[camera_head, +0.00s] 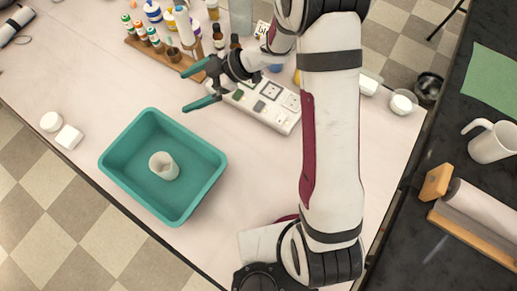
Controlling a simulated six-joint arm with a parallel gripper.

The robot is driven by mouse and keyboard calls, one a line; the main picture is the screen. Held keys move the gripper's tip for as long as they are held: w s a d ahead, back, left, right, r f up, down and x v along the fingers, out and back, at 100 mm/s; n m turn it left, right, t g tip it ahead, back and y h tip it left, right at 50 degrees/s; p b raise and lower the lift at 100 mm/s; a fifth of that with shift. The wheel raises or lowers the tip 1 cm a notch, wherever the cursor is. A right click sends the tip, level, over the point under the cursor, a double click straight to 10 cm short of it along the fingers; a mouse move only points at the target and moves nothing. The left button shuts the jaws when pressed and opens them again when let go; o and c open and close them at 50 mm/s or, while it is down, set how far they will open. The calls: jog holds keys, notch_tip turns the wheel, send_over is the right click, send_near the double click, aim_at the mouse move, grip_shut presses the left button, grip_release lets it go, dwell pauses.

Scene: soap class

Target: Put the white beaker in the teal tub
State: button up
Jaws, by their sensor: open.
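The teal tub (118,139) sits on the pale table toward the left. The white beaker (164,166) is inside the tub, near the middle of its floor, and looks upright. My gripper (184,89) is open and empty, above the table beyond the tub's far right side. Its teal fingers point left and are apart from both the tub and the beaker.
Two small white items (69,136) lie left of the tub near the table edge. A wooden rack (172,59) with several small bottles stands behind my gripper. A dark counter with a white mug (492,143) is at far right.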

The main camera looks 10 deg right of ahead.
jog(key=w+d+r+m+t+h, duration=0.4)
jog(key=w+d+r+m+t, duration=0.1)
jog(key=w+d+t, duration=0.15)
jog(key=s+d+r+m+h, duration=0.3)
jog(key=d+m+h, duration=0.2)
jog(key=d, duration=0.2)
jog(key=s+d+r+m+h, duration=0.3)
jog(key=d+m+h, duration=0.15)
jog(key=d, duration=0.25)
jog(key=s+f+m+g, duration=0.2)
jog(key=s+m+g, duration=0.45)
jog(key=s, duration=1.05)
jog(key=s+a+m+g+y, duration=0.2)
jog(key=s+a+y, duration=0.2)
jog(key=s+a, duration=0.3)
jog(key=s, duration=0.3)
jog(key=shift+s+m, duration=0.25)
jog(key=shift+m, duration=0.15)
jog(key=shift+r, duration=0.1)
